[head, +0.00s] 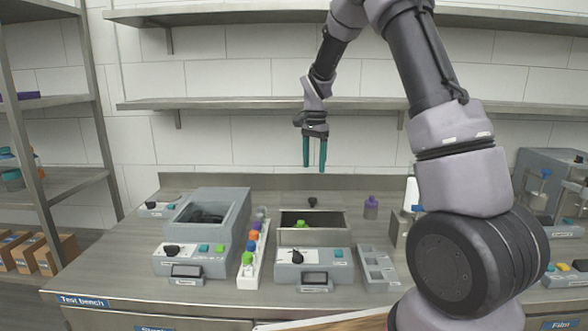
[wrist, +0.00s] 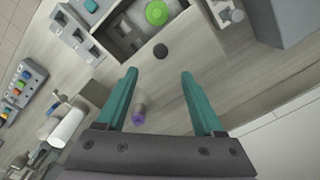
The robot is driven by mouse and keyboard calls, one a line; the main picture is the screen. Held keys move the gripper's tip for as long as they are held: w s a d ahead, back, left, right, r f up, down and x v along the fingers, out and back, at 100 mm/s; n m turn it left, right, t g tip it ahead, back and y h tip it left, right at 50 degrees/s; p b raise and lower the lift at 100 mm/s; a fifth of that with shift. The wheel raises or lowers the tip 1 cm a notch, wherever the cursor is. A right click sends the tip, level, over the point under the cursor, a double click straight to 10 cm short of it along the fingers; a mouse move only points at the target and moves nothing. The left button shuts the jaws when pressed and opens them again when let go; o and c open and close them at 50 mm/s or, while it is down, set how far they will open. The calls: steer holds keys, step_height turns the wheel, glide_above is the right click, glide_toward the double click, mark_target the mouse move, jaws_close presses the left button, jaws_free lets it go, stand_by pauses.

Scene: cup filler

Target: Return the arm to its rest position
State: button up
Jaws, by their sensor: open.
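My arm reaches up and over the bench in the head view. My gripper (head: 314,158) hangs with its teal fingers pointing down, high above the back of the bench, between the machines and the wall shelf. The fingers are parted and nothing is between them. In the wrist view my gripper (wrist: 160,85) also shows its two fingers apart and empty, with the bench well below.
The bench (head: 130,262) carries a grey open-topped machine (head: 240,215), a second machine (head: 345,235) with a green-topped item (head: 301,224) inside, a rack of coloured caps (head: 250,268), a grey tray (head: 376,270) and a purple-capped bottle (head: 371,207). Wall shelves (head: 220,104) run behind my gripper.

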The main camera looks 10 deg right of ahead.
steer(key=s+d+r+n+t+y, duration=0.1)
steer(key=s+d+r+n+t, duration=0.2)
steer(key=s+r, duration=1.1)
steer(key=s+r+n+t, duration=0.2)
steer(key=s, duration=0.6)
steer(key=s+r+n+t, duration=0.2)
steer(key=s, duration=0.6)
steer(key=shift+s+d+r+y, duration=0.2)
steer(key=shift+s+d+y, duration=0.1)
steer(key=shift+s+y, duration=0.1)
